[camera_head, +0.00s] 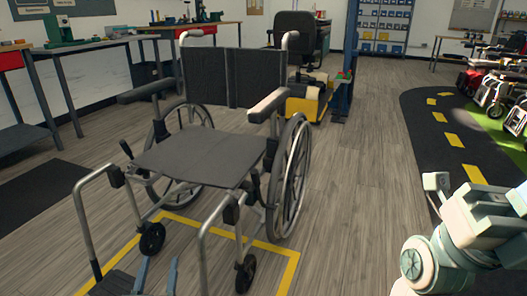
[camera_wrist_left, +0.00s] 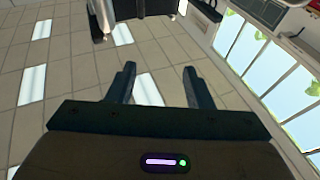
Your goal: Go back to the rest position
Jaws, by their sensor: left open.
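My left gripper (camera_head: 159,266) shows at the bottom edge of the head view, its two blue-grey fingers pointing up. It appears low in front of the wheelchair's front frame, and I cannot tell how close. In the left wrist view the gripper (camera_wrist_left: 160,84) is open, with nothing between its fingers. My right arm (camera_head: 460,240), white and teal, shows folded at the lower right of the head view. I cannot make out its gripper.
A grey wheelchair (camera_head: 200,155) stands over a yellow floor outline (camera_head: 287,276). Workbenches (camera_head: 100,42) line the left wall. An office chair (camera_head: 300,40) stands behind. Scooters (camera_head: 495,88) stand in a row at right. Wood floor (camera_head: 370,160) is clear right of the wheelchair.

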